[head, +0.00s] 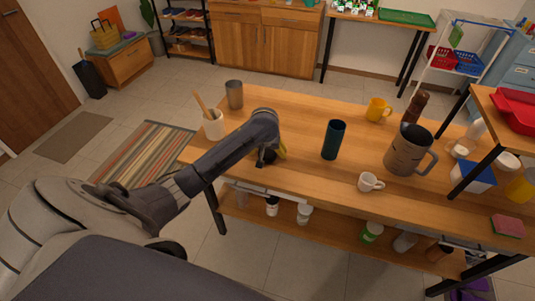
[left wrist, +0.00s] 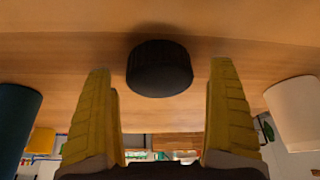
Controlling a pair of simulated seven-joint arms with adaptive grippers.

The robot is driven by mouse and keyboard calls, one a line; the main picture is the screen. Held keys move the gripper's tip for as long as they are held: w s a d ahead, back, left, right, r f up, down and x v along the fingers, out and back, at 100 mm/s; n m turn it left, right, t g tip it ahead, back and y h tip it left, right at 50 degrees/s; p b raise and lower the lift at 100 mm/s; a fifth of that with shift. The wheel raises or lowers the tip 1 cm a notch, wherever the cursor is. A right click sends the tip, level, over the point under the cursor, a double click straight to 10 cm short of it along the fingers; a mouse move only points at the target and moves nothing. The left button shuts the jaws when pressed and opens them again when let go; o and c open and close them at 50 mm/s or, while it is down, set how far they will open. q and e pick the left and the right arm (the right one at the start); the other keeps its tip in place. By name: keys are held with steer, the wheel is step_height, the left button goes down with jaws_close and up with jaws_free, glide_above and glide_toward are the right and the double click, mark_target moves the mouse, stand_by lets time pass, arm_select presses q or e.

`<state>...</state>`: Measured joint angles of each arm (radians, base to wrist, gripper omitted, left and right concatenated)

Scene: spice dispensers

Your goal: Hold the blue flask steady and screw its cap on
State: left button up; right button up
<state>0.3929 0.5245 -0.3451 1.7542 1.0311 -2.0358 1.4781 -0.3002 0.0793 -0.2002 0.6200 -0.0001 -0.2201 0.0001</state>
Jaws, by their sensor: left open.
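The blue flask (head: 333,140) looks dark teal and stands upright on the wooden table, with its top open. In the left wrist view the flask (left wrist: 17,122) shows at the left edge. A round black ribbed cap (left wrist: 159,70) sits on the table between the yellow fingers of my left gripper (left wrist: 161,66). The fingers are spread, with a gap on both sides of the cap. In the head view my left gripper (head: 270,157) is low over the table, left of the flask, and its arm hides most of that spot. My right gripper is not in view.
A white crock with wooden utensils (head: 213,124) and a grey tumbler (head: 234,95) stand to the left. A small white cup (head: 370,182), a large grey mug (head: 408,150), a yellow mug (head: 378,109) and a brown bottle (head: 415,107) stand right of the flask. Table around the flask is clear.

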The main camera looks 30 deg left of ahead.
mark_target(268, 151)
arm_select(q)
steer(key=c, duration=1.1)
steer(key=shift+c, duration=0.2)
steer(key=shift+r, duration=0.15)
step_height(268, 151, up, 20)
steer(key=shift+f, duration=0.15)
stand_by(0.5)
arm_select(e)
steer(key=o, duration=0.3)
arm_select(q)
steer(key=shift+d, duration=0.1)
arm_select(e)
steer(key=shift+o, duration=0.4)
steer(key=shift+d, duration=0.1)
